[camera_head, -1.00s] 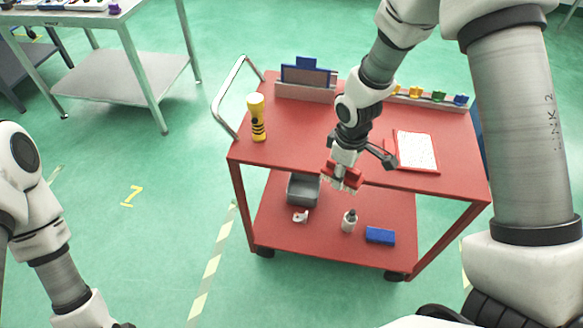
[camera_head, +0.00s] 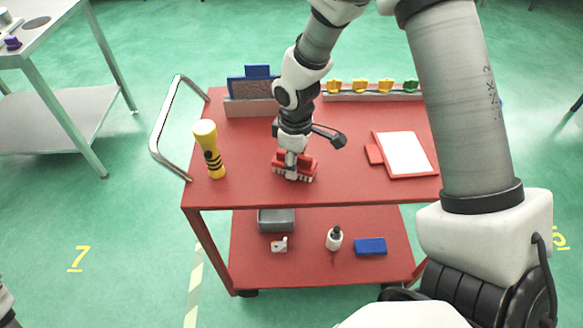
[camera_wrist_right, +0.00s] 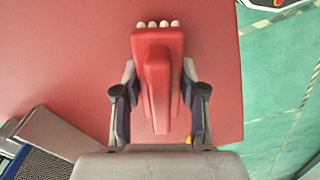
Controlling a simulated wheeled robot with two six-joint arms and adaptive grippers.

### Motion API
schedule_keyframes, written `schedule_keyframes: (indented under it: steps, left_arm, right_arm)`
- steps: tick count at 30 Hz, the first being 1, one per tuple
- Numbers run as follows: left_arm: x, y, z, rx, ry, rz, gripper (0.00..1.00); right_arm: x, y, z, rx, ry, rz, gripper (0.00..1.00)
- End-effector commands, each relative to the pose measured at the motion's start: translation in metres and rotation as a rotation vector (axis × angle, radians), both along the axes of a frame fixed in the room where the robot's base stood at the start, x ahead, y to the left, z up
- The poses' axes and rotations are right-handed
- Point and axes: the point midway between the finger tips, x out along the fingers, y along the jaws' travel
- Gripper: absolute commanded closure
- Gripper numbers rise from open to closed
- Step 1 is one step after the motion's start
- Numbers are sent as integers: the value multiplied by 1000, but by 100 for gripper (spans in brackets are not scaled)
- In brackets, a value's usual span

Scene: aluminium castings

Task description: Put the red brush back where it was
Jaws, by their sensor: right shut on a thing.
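The red brush (camera_head: 306,168) has pale bristles that point down over the front part of the red cart top (camera_head: 240,180). My right gripper (camera_head: 292,162) is shut on the brush. In the right wrist view the brush (camera_wrist_right: 157,75) lies between the two dark fingers of the gripper (camera_wrist_right: 158,92), with a row of pale bristle tips showing at its far end. I cannot tell whether the bristles touch the cart top. My left gripper is out of view; only a bit of my left arm shows at the lower left corner.
Behind are a grey holder (camera_head: 250,107) and a rack with coloured pieces (camera_head: 372,96). The lower shelf (camera_head: 300,262) holds a grey bin, a bottle and a blue block.

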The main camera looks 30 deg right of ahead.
Motion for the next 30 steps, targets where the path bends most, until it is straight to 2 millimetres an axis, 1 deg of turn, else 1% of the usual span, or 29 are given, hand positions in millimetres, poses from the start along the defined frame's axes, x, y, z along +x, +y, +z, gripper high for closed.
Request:
schedule_keyframes:
  steps: [1,6,11,12,13,23,26,29,30]
  left_arm:
    - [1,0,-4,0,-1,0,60]
    - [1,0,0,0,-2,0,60]
    - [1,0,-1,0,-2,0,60]
    - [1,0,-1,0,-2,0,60]
    - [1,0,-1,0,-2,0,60]
    - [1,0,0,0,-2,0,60]
    - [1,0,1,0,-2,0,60]
    - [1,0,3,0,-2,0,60]
    - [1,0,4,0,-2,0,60]
  right_arm:
    - [0,0,-3,0,-1,0,100]
    - [0,0,0,1,-1,0,100]
    - [0,0,-5,0,0,1,100]
    - [0,0,-4,0,-1,0,45]
    - [0,0,-4,0,-1,0,35]
    - [0,0,-2,0,-1,0,34]
    - [1,0,7,0,-4,-1,34]
    - [1,0,27,0,-6,0,34]
    - [1,0,38,0,-6,-1,34]
